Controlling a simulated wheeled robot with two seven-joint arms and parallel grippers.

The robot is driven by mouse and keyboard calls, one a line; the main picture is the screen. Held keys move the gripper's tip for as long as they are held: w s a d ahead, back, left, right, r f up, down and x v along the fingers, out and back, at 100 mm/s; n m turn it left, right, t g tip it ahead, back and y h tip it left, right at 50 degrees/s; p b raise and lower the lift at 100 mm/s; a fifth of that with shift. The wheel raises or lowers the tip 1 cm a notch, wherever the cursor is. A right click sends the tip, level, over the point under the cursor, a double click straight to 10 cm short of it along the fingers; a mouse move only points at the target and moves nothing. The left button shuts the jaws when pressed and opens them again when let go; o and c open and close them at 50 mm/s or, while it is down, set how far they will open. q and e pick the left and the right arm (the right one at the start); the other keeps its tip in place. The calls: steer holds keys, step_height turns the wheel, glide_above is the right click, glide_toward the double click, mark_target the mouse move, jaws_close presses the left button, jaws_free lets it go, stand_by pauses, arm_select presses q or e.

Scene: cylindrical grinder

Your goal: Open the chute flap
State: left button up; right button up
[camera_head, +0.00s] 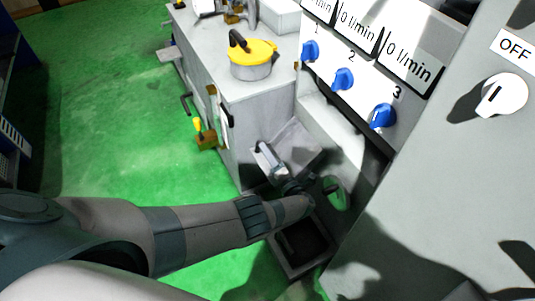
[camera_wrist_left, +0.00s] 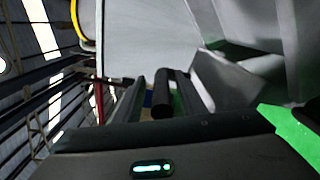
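What looks like the chute flap is a grey tilted plate (camera_head: 297,143) low on the machine, beside the cabinet and below the blue knobs. A grey tilted panel, likely the same flap, also shows in the left wrist view (camera_wrist_left: 232,82). My left gripper (camera_head: 268,160) is at the near-left side of this plate; the head view does not settle whether they touch. In the left wrist view, a dark round bar (camera_wrist_left: 162,97), perhaps a handle, shows between the fingers with gaps on both sides. The fingers look open. My right gripper is not in view.
A dark open bin (camera_head: 303,246) lies below my left wrist. A grey cabinet (camera_head: 240,120) with a yellow-rimmed pot (camera_head: 250,68) stands behind. The panel with blue knobs (camera_head: 343,79) and a white switch (camera_head: 503,94) rises at right. Green floor (camera_head: 110,110) is clear at left.

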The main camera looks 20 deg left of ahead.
arm_select(q)
steer(key=shift+f, duration=0.1)
